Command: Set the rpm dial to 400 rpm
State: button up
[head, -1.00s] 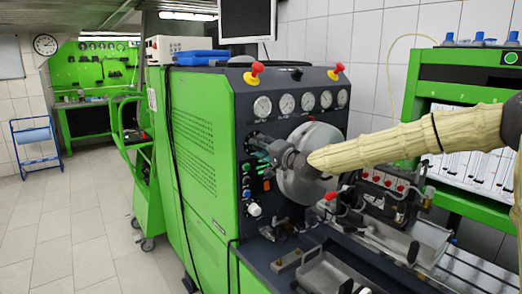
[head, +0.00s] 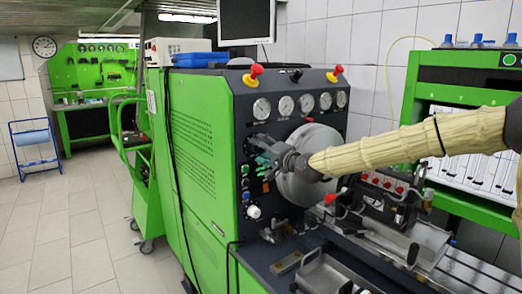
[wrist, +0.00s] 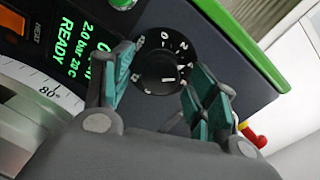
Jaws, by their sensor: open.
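The dial (wrist: 157,68) is a round black knob on the dark panel, with a short white pointer mark near its lower right and white numbers around it. The numbers 0, 2 and 4 show at its upper right; others are hidden or too small to read. My gripper (wrist: 163,80) is open, one teal finger at the dial's left and one at its lower right. I cannot tell whether they touch it. In the head view, my gripper (head: 263,155) is in front of the panel's left side and the dial cannot be made out there.
A green-lettered display (wrist: 82,45) beside the dial reads "2.0 bar 20 C READY"; its speed line is partly hidden. A round scale disc (head: 310,172) is right behind my wrist. Gauges (head: 285,105) line the panel above, and a white knob (head: 253,211) is below.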

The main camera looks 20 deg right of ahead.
jog(key=v, duration=1.1)
jog(key=shift+s+d, duration=0.15)
jog(key=shift+s, duration=0.05)
